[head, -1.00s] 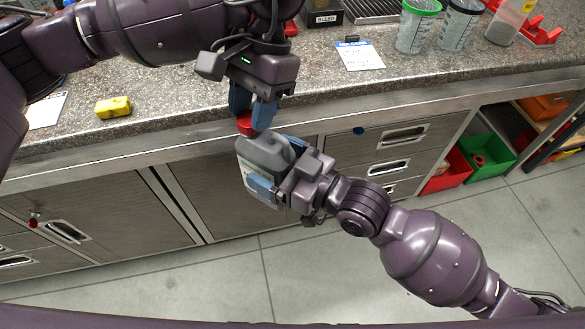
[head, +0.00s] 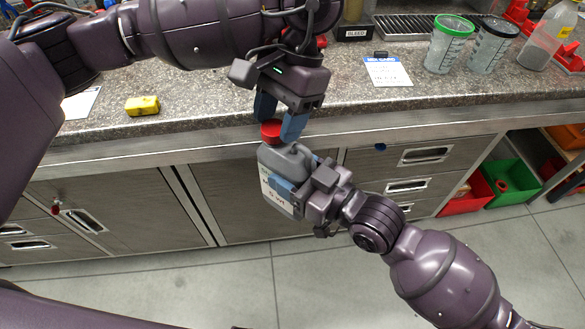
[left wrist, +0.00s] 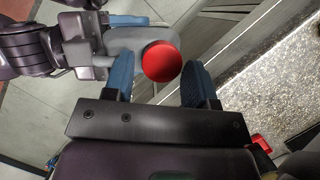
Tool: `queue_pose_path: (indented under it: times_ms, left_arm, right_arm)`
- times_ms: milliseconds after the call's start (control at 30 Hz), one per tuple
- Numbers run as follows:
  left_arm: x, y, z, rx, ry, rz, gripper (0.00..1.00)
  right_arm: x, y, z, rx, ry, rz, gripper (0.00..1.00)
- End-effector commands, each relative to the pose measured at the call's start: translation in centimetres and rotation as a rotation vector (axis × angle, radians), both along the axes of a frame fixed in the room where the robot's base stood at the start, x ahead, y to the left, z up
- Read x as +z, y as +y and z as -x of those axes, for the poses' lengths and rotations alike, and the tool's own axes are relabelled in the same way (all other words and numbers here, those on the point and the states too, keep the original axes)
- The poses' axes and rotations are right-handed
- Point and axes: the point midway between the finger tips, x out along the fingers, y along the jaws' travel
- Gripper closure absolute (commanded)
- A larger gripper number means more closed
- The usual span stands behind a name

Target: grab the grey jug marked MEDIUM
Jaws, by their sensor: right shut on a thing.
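A grey jug (head: 283,160) with a red cap (head: 272,131) and a pale label is held in front of the counter's edge. The label's words are too small to read surely. My right gripper (head: 291,182) is shut on the jug's body from the right. My left gripper (head: 280,118) is above the jug, pointing down, its blue fingers apart on either side of the cap. In the left wrist view the red cap (left wrist: 161,61) lies between the open fingers, with a narrow gap at the left finger. The jug's far side is hidden.
The counter (head: 200,115) carries a yellow block (head: 142,105), a white-and-blue card (head: 387,71), a green-rimmed cup (head: 449,45) and a dark-rimmed cup (head: 492,45). Steel drawers (head: 425,153) lie below. Red (head: 466,195) and green (head: 512,185) bins stand at the right.

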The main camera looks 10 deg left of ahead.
Motion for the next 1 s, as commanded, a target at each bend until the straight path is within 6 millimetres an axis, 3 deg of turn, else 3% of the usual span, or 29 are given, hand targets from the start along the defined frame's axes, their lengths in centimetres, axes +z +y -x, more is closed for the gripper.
queue_pose_path:
  times_ms: [100, 467, 1000]
  left_arm:
    - [0.0, 0.0, 0.0, 0.001, 0.0, -0.002, 0.32]
    - [0.4, 0.0, -0.2, 0.001, -0.002, -0.003, 0.32]
    - [8.2, -2.1, -2.6, 0.002, -0.004, -0.003, 0.32]
  right_arm:
    - [0.2, 0.0, 0.0, 0.0, -0.003, -0.003, 0.85]
    - [0.2, 0.0, 0.0, -0.001, -0.002, -0.002, 0.85]
    - [0.2, 0.0, 0.0, -0.001, -0.002, -0.002, 0.85]
